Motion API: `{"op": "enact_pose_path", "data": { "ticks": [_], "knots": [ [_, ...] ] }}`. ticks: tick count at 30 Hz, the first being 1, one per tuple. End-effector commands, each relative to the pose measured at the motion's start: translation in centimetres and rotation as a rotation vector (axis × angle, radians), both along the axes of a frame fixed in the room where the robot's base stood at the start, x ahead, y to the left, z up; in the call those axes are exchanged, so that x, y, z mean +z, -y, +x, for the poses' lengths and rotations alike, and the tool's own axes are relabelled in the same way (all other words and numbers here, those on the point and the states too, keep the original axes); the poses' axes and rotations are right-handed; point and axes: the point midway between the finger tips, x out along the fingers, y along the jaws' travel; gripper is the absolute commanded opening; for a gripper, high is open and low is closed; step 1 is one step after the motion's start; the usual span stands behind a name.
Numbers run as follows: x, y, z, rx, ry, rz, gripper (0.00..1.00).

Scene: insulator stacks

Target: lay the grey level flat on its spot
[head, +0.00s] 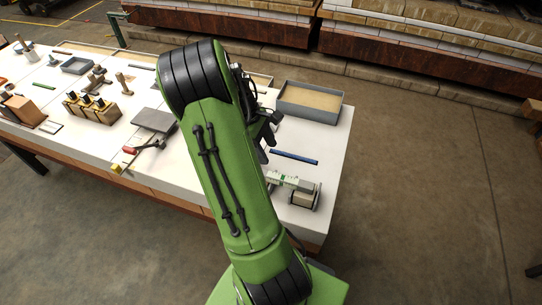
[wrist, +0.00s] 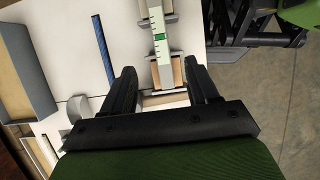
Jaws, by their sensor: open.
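The grey level (wrist: 157,22), a pale bar with a green vial and dark marks, runs down from the top of the wrist view. Its lower end lies in line with the gap between my fingers. In the head view the level (head: 283,180) is partly hidden by my green arm, at the table's near right end by a small stand (head: 304,198). My gripper (wrist: 160,74) is open, with one finger to each side of the level's line; I cannot tell how high above it. A blue strip (head: 294,158) lies flat on the table; it also shows in the wrist view (wrist: 104,50).
A grey tray (head: 341,109) with a tan floor stands at the table's far right corner. Left of my arm are a grey plate (head: 153,121), a red-handled tool (head: 130,150) and a wooden block with dark-topped pieces (head: 92,107). White table top is bare around the blue strip.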

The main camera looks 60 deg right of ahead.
Motion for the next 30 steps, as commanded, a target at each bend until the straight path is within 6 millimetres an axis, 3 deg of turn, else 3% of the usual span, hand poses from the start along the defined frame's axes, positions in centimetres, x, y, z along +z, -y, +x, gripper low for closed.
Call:
{"op": "enact_pose_path", "data": {
  "ticks": [7,10,15,18,24,27,30],
  "knots": [
    [0.4,-0.3,0.3,0.000,0.006,-0.001,0.59],
    [2.3,-2.3,1.9,-0.006,0.079,-0.023,0.59],
    [8.7,-11.0,5.1,-0.042,0.334,-0.061,0.59],
    [11.9,-16.7,5.1,-0.061,0.481,-0.055,0.59],
    [15.6,-26.4,1.4,-0.098,0.740,0.006,0.59],
    [16.1,-29.3,-0.7,-0.117,0.827,0.042,0.59],
    [16.1,-30.7,-2.0,-0.134,0.871,0.065,0.59]
  ]
}}
